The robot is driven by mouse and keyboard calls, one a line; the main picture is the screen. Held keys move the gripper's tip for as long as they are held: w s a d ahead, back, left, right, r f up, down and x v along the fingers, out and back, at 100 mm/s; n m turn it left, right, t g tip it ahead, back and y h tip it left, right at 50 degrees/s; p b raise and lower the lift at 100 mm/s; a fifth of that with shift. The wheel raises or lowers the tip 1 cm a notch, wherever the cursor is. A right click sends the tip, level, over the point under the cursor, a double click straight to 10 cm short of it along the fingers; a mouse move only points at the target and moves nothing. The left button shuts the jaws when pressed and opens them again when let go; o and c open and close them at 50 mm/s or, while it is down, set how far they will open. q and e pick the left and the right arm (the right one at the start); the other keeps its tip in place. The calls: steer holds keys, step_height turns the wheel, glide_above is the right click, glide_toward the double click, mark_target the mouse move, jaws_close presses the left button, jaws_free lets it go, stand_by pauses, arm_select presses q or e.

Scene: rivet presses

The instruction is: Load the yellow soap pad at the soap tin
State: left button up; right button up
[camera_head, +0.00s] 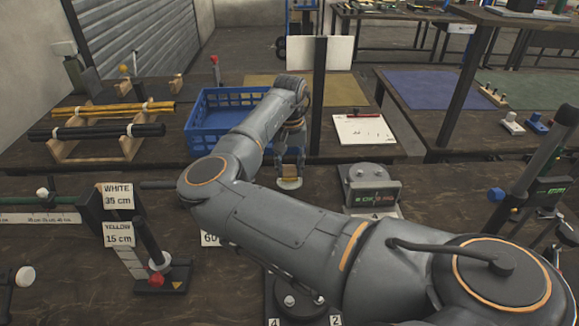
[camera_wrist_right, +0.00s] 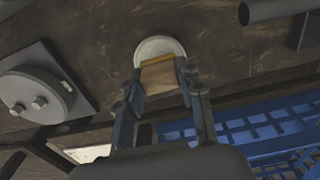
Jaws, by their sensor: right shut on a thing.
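My right gripper (camera_head: 289,172) is at the middle of the near bench, pointing down. It is shut on a small block with a tan wooden body and a yellow edge, which looks like the yellow soap pad (camera_wrist_right: 158,76). The pad's yellow edge faces a round pale dish, which looks like the soap tin (camera_head: 289,184). The dish also shows in the right wrist view (camera_wrist_right: 158,47), just beyond the pad. The pad is over or at the dish; I cannot tell whether they touch. The left gripper does not show.
A blue crate (camera_head: 205,124) stands behind my right gripper. A grey scale (camera_head: 373,193) on a plate is to the right. A wooden rack with yellow and black rods (camera_head: 100,131) is at the left. My right arm hides much of the near bench.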

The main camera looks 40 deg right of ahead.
mark_target(290, 166)
steer(key=shift+f, duration=0.5)
stand_by(0.8)
steer(key=shift+f+p, duration=0.1)
steer(key=shift+p, duration=0.6)
stand_by(2.4)
step_height(290, 166, up, 7)
steer(key=p, duration=0.9)
stand_by(0.7)
